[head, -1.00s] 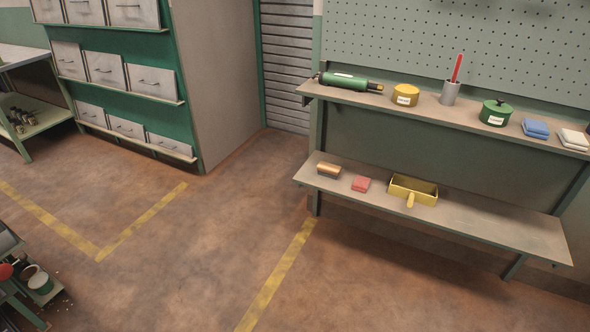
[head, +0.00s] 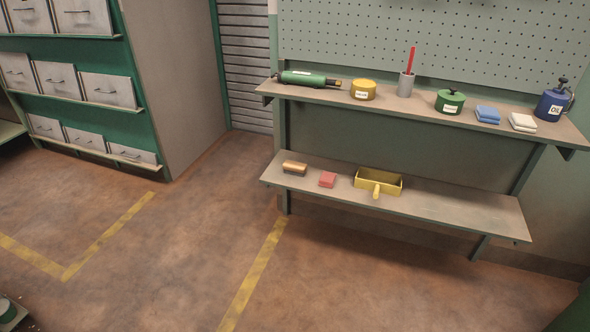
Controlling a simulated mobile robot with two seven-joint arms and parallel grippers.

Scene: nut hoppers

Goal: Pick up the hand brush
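The hand brush (head: 294,169) looks like a small block with a tan wooden top and dark bristles below. It lies at the left end of the lower shelf (head: 450,211) in the head view. A red folded cloth or sponge (head: 327,180) lies just right of it, with a small gap between. A yellow dustpan (head: 378,183) with a handle toward me lies further right. Neither of my grippers shows in the head view.
The upper shelf (head: 420,98) holds a green cylindrical tool (head: 308,79), a yellow tin (head: 363,90), a grey cup (head: 406,85), a green pot (head: 450,102), cloths and a blue oil can (head: 551,104). A drawer cabinet (head: 175,80) stands left. Floor before the shelves is clear.

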